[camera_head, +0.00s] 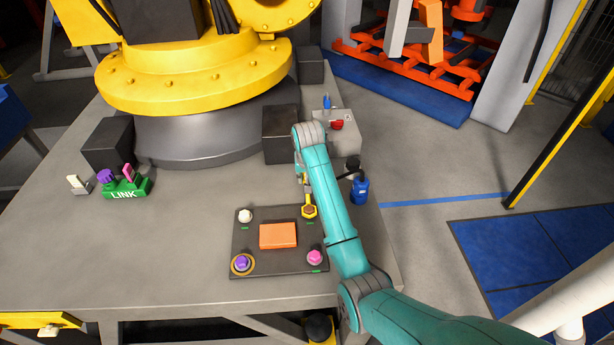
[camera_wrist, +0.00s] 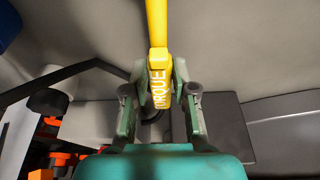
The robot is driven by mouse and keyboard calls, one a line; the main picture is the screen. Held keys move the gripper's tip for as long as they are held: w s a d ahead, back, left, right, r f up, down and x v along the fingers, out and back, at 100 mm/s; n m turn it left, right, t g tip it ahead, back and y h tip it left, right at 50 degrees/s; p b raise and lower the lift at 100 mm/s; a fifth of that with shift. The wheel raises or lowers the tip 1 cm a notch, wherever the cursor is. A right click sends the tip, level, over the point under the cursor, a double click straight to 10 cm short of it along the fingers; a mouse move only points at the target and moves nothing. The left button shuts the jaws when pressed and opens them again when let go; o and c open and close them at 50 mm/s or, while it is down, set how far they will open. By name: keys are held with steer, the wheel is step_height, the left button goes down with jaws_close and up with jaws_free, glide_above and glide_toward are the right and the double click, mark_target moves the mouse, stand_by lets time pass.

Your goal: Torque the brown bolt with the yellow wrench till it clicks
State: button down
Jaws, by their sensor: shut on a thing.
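The yellow wrench (camera_head: 308,203) shows in part beside my teal arm, its head over the far right corner of the dark plate (camera_head: 275,212). A small brownish centre shows inside the wrench head; I cannot tell how well it sits on the brown bolt, which is mostly hidden. In the wrist view the yellow wrench (camera_wrist: 157,28), lettered "TORQUE" in part, runs up from my gripper (camera_wrist: 160,84). My gripper is shut on its handle. My arm hides the gripper in the head view.
The plate also bears a white bolt (camera_head: 245,215), a purple bolt (camera_head: 242,263), a pink bolt (camera_head: 314,257) and an orange block (camera_head: 278,236). A grey box with a red button (camera_head: 337,125) and a blue bottle-like thing (camera_head: 360,189) stand nearby. A green LINK block (camera_head: 126,190) sits left.

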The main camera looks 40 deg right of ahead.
steer(key=c, duration=0.8)
jaws_free()
steer(key=shift+c, duration=0.2)
steer(key=shift+v, duration=3.7)
